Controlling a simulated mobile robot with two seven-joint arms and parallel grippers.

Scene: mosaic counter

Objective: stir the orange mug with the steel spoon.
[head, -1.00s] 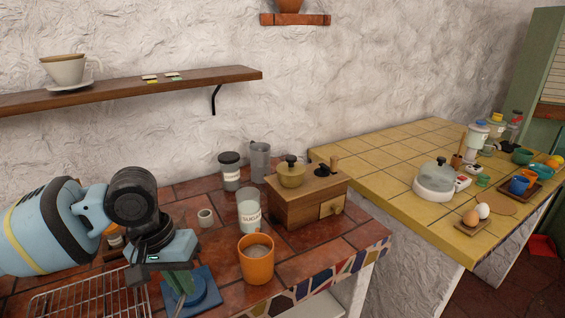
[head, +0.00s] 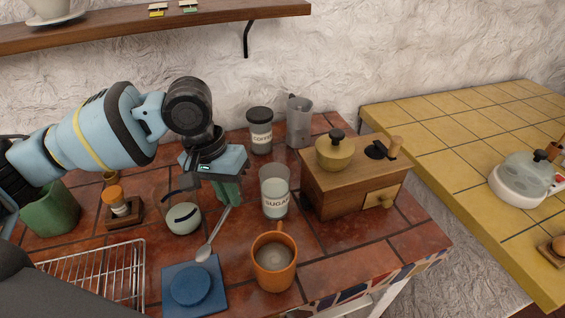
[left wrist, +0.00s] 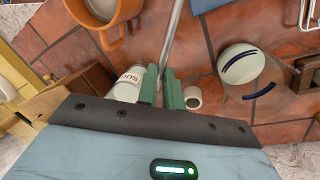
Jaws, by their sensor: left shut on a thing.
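My left gripper (head: 228,196), pointing down over the tiled counter, is shut on the upper part of the steel spoon (head: 211,240). The spoon slants down and toward the front, its bowl near the back edge of the blue mat. In the left wrist view the spoon handle (left wrist: 173,32) runs up and away from between the green fingers (left wrist: 160,76). The orange mug (head: 275,266) stands upright to the right of the spoon, apart from it, with brownish liquid inside. The mug also shows in the left wrist view (left wrist: 99,38). My right gripper is out of view.
A sugar jar (head: 275,202) stands behind the mug, close to the gripper. A wooden grinder box (head: 332,194) is at the right. A glass with whitish contents (head: 182,220) is left of the spoon. A wire rack (head: 105,262) and blue mat (head: 212,300) lie in front.

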